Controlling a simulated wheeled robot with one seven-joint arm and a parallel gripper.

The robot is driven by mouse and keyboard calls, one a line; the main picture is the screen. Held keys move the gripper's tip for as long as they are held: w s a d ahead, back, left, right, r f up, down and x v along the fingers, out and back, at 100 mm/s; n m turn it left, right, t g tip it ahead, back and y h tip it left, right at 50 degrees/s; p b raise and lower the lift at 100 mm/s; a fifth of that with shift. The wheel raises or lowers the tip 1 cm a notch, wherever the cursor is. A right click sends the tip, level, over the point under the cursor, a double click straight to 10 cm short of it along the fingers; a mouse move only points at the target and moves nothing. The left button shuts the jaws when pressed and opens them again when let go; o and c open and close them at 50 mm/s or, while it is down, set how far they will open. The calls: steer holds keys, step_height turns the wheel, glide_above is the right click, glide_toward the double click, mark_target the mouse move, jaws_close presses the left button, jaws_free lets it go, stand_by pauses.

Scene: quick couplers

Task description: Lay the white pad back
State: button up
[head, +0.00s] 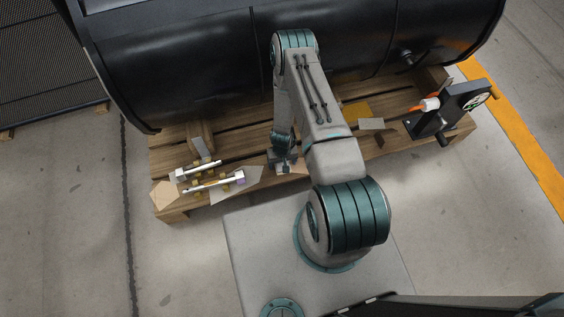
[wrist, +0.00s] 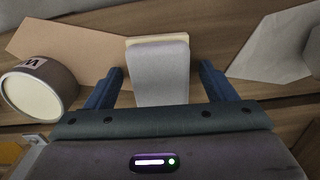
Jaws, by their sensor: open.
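A pale, whitish pad (wrist: 160,72) with rounded corners shows in the wrist view between the two blue fingers of my gripper (wrist: 161,68). Gaps show on both sides of it, so the fingers do not touch it. A thin cream edge (wrist: 157,40) shows just behind it; I cannot tell whether that is part of the pad. In the head view my gripper (head: 284,160) is low over the front of the wooden pallet (head: 235,133), and a pale piece (head: 291,168) shows partly beneath it. My gripper is open and empty.
A round cup (wrist: 40,92) with a cream top stands left of my fingers. White-ended couplers (head: 215,183) lie at the pallet's left. A black bracket with a gauge (head: 445,110) stands at the right. The large black tank (head: 180,60) blocks the back.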

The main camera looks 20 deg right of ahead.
steer(key=w+a+r+t+y+p, duration=0.1)
steer(key=w+r+p, duration=0.1)
steer(key=r, duration=1.8)
steer(key=w+r+p, duration=0.2)
steer(key=r, duration=1.9)
steer(key=s+d+r+h, duration=0.1)
steer(key=s+r, duration=1.7)
steer(key=r, duration=0.4)
step_height(320, 180, up, 22)
steer(key=t+p, duration=0.1)
steer(key=p, duration=1.8)
steer(key=shift+w+a+f+n+t, duration=0.15)
steer(key=shift+f+n+t, duration=0.15)
steer(key=shift+t, duration=0.1)
